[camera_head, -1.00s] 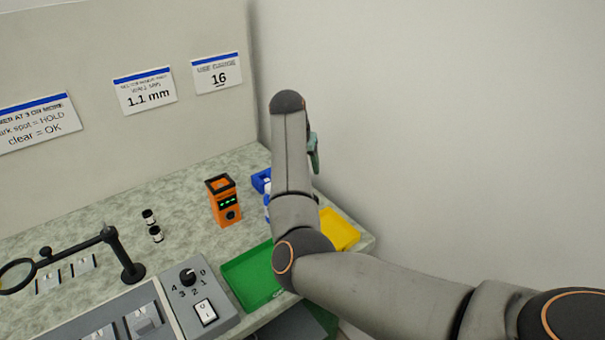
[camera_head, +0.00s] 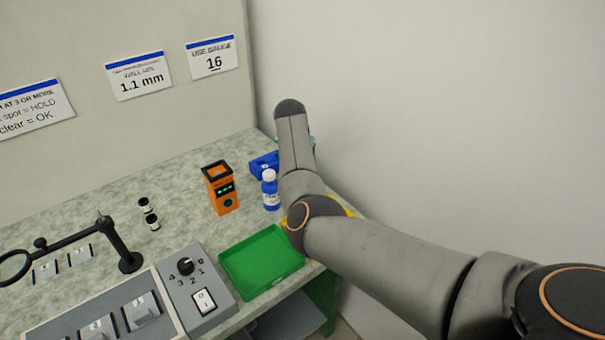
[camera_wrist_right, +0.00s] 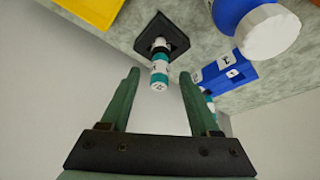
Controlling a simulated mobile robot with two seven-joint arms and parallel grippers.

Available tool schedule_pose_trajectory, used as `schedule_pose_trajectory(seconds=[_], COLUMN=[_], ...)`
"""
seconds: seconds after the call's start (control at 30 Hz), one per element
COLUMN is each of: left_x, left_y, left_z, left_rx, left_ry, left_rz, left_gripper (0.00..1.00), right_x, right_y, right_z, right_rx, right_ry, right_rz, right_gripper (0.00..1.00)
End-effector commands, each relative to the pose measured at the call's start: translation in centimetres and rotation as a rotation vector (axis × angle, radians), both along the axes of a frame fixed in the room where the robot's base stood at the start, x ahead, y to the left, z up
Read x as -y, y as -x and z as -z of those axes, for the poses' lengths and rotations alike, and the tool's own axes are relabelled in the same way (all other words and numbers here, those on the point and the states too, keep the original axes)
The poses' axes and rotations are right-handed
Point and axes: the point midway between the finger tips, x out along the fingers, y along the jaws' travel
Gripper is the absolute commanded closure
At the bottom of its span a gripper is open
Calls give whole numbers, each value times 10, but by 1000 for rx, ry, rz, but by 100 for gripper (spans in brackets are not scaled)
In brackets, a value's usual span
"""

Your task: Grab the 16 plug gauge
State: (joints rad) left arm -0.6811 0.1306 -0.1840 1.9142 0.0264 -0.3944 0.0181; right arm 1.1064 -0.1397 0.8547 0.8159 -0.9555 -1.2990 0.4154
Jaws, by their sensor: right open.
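A plug gauge (camera_wrist_right: 159,72), a teal, white and black cylinder, stands at a black square base (camera_wrist_right: 178,42) in the right wrist view; its label is too small to read. My right gripper (camera_wrist_right: 159,78) is open, its green fingers pointing toward this gauge, which shows between the fingertips. I cannot tell whether they touch it. A blue block (camera_wrist_right: 228,70) with white labels is to the right, with another teal piece (camera_wrist_right: 211,103) partly hidden by the right finger. In the head view my arm hides nearly all of the right gripper. My left gripper is not in view.
A blue bottle (camera_head: 270,193) with a white cap stands near the blue block (camera_head: 264,165). An orange device (camera_head: 220,188), a green tray (camera_head: 262,262) and a yellow tray (camera_wrist_right: 92,8) are nearby. The wall sign (camera_head: 213,57) reads gauge 16.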

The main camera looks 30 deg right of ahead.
Motion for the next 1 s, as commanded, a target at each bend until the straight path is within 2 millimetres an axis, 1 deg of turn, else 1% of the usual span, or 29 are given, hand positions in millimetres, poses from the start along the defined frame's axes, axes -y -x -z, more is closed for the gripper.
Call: schedule_pose_trajectory(seconds=[0.03, 0.2, 0.47, 0.5, 1.0], left_x=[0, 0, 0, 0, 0], left_y=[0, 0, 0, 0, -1], left_z=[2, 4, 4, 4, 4], left_rx=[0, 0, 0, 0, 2], left_ry=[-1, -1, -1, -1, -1], left_rz=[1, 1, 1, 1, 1], left_gripper=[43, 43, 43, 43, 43], right_x=[3, 7, 7, 7, 7], right_y=[-1, -4, -5, -5, -5], right_z=[8, 20, 22, 22, 22], right_rx=[-2, -2, -1, -1, -1], right_ry=[1, 1, 1, 1, 1], right_rz=[0, 0, 0, 0, -1], right_gripper=[38, 38, 38, 39, 95])
